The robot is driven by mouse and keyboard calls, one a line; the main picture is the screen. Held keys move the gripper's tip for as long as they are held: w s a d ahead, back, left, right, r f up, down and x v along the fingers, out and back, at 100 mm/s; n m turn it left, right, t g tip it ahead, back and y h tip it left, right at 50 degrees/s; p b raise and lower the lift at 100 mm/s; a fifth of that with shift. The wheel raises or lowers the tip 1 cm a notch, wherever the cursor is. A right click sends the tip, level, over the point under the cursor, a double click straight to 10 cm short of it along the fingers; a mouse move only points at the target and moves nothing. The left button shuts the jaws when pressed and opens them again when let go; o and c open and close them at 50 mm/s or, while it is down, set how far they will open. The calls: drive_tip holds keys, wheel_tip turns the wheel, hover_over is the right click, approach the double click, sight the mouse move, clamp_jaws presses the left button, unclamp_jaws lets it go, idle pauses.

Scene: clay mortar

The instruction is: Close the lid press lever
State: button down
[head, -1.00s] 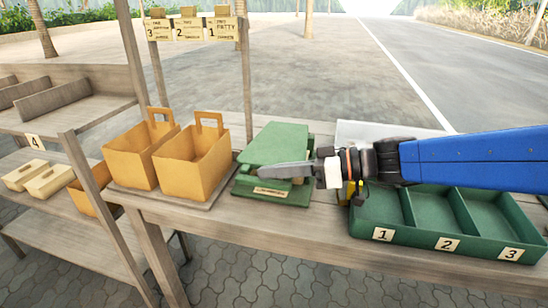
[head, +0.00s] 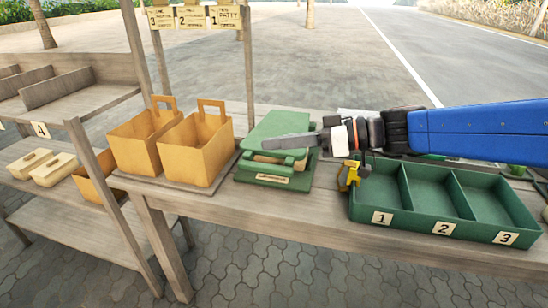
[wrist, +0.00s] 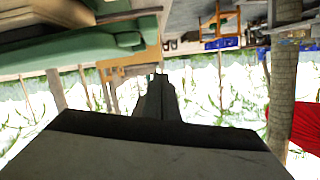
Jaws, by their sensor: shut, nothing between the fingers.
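The green lid press (head: 272,132) stands on the wooden counter, with a cream piece showing between its upper plate and its base. A rounded green bar, seemingly the lever (head: 286,153), runs along the front just under my fingers. My gripper (head: 265,143) is shut and empty, its grey fingers pointing left across the press's upper front and hiding part of it. I cannot tell whether it touches the lever. In the wrist view the dark shut fingers (wrist: 157,92) point toward the background, with green press parts (wrist: 75,50) at the upper left.
Two orange carriers (head: 196,148) stand left of the press. A green numbered tray (head: 402,218) lies to the right, with a yellow object (head: 346,178) at its left end. Signposts rise behind the carriers. A lower shelf with cream boxes (head: 52,170) is at the left.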

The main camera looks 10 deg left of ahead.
drive_tip(key=v, duration=0.9)
drive_tip(key=shift+s+d, duration=0.2)
drive_tip(key=shift+s, duration=0.1)
drive_tip(key=shift+a, duration=0.1)
drive_tip(key=n+h, duration=1.4)
drive_tip(key=h, duration=0.1)
hover_over(266, 165)
drive_tip(key=shift+f+t, duration=0.3)
drive_tip(key=shift+f, duration=1.6)
drive_tip(key=shift+s+f, duration=0.1)
drive_tip(key=shift+f, duration=0.75)
idle(0.9)
